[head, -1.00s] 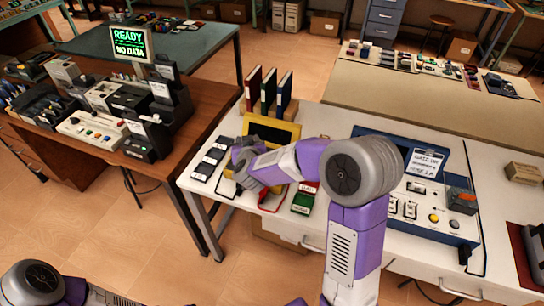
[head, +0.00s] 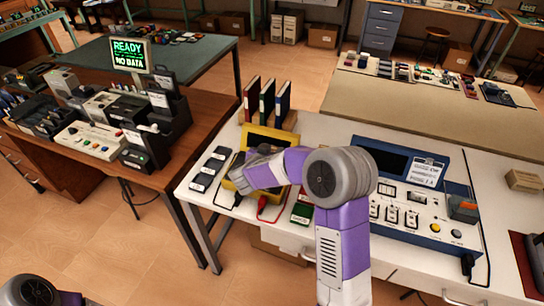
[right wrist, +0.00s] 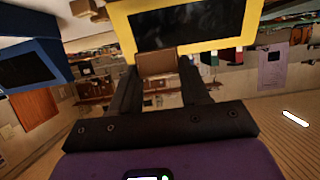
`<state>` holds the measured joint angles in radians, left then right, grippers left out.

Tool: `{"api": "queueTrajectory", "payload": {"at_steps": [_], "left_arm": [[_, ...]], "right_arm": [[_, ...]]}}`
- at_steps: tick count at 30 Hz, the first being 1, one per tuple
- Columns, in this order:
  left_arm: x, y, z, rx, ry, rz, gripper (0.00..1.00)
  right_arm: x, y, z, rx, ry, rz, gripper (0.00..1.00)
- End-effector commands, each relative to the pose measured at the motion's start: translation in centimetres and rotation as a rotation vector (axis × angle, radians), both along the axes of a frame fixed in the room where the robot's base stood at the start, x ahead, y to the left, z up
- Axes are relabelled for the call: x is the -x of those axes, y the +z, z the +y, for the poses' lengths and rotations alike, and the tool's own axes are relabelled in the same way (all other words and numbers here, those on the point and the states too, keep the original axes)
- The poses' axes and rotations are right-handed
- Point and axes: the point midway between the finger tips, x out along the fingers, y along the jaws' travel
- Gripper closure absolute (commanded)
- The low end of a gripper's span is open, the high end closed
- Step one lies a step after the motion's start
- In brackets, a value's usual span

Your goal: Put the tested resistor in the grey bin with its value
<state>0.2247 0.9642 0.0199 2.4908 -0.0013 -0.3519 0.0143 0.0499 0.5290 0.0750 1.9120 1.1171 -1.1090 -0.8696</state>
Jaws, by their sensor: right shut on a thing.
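My right gripper (head: 236,178) is over the white bench, at the front left of a yellow-framed meter (head: 285,135). In the right wrist view, its two dark fingers (right wrist: 158,75) are shut on a small brown block (right wrist: 157,62), which I take for the resistor. The block is hidden in the head view. The yellow frame (right wrist: 225,38) fills the top of the wrist view behind the block. Several dark grey labelled trays (head: 207,171) lie in a row at the bench's left end. Their labels are too small to read. My left gripper is out of view.
Red, green and blue binders (head: 267,98) stand behind the meter. A blue instrument panel (head: 400,165) is to the right. A red lead (head: 263,208) lies in front.

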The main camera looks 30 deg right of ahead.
Motion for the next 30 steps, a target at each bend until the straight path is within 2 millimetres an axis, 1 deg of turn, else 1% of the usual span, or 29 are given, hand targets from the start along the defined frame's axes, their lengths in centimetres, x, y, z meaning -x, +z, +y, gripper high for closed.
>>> {"api": "queueTrajectory", "payload": {"at_steps": [1,3,9,13,22,27,28,30], "left_arm": [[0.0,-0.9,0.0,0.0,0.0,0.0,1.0],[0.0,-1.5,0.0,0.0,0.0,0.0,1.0],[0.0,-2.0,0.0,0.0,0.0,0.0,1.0],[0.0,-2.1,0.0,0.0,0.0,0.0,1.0],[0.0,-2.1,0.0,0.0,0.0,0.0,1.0],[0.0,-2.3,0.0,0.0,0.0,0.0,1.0],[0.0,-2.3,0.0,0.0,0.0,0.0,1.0],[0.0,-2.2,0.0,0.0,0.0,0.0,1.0]], "right_arm": [[0.0,-1.7,0.0,0.0,0.001,0.006,0.84],[0.0,-3.2,0.0,-0.001,0.001,0.005,0.84],[0.0,-6.0,0.0,0.001,0.001,0.003,0.84],[0.0,-6.9,0.0,0.0,0.002,0.002,0.84],[0.0,-6.9,0.0,0.0,0.001,0.0,0.84],[0.0,-7.4,0.0,0.001,0.002,0.001,0.84],[0.0,-7.4,0.0,0.001,0.002,0.001,0.53],[0.0,-7.4,0.0,0.0,0.001,0.0,0.42]]}}
